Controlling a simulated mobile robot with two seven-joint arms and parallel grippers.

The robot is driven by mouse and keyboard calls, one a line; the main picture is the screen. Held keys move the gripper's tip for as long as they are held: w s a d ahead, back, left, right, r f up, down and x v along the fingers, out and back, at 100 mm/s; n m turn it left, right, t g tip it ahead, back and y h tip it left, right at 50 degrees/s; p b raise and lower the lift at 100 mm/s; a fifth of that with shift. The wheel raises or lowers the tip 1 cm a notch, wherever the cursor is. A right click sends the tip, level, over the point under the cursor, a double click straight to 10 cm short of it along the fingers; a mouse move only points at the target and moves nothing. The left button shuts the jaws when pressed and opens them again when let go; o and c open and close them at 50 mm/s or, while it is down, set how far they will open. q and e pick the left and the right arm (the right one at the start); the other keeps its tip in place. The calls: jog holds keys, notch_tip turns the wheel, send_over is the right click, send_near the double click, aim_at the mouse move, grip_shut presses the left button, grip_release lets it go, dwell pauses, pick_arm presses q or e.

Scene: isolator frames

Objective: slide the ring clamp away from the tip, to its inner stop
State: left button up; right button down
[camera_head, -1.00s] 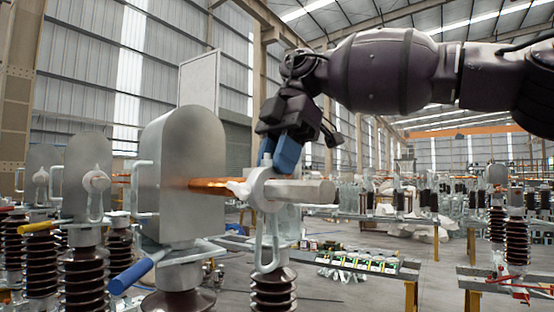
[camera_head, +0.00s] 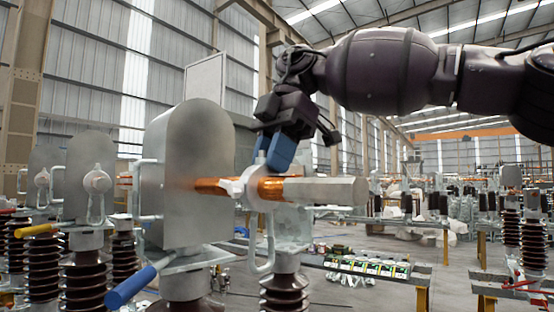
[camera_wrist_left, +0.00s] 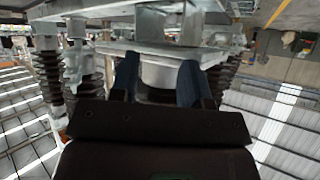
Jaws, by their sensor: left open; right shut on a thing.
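The ring clamp (camera_head: 254,180), a pale metal ring with a hook-like loop hanging below, sits around a copper rod (camera_head: 209,186). Copper shows on both sides of the ring: a stretch toward the rounded metal plate and a shorter stretch toward the grey hexagonal tip (camera_head: 325,190). My right gripper (camera_head: 271,158) comes from above, its blue fingers shut on the top of the ring clamp. The inner stop cannot be made out clearly. My left gripper (camera_wrist_left: 157,72) shows only in the left wrist view, its blue fingers apart with nothing between them.
The rounded metal plate (camera_head: 190,150) stands left of the clamp. A blue-ended handle (camera_head: 131,287) sticks out below it. A brown ribbed insulator (camera_head: 284,291) stands under the clamp. Similar units line the left. A pale flat plate (camera_wrist_left: 160,54) lies beyond my left fingers.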

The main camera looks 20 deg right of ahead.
jog(key=c, duration=1)
grip_release()
jog(key=shift+s, duration=0.1)
jog(key=shift+o, duration=0.2)
jog(key=shift+r, duration=0.1)
jog(key=v, duration=1)
jog(key=shift+r+p, duration=0.25)
jog(key=shift+p, duration=0.1)
jog(key=shift+d, duration=0.2)
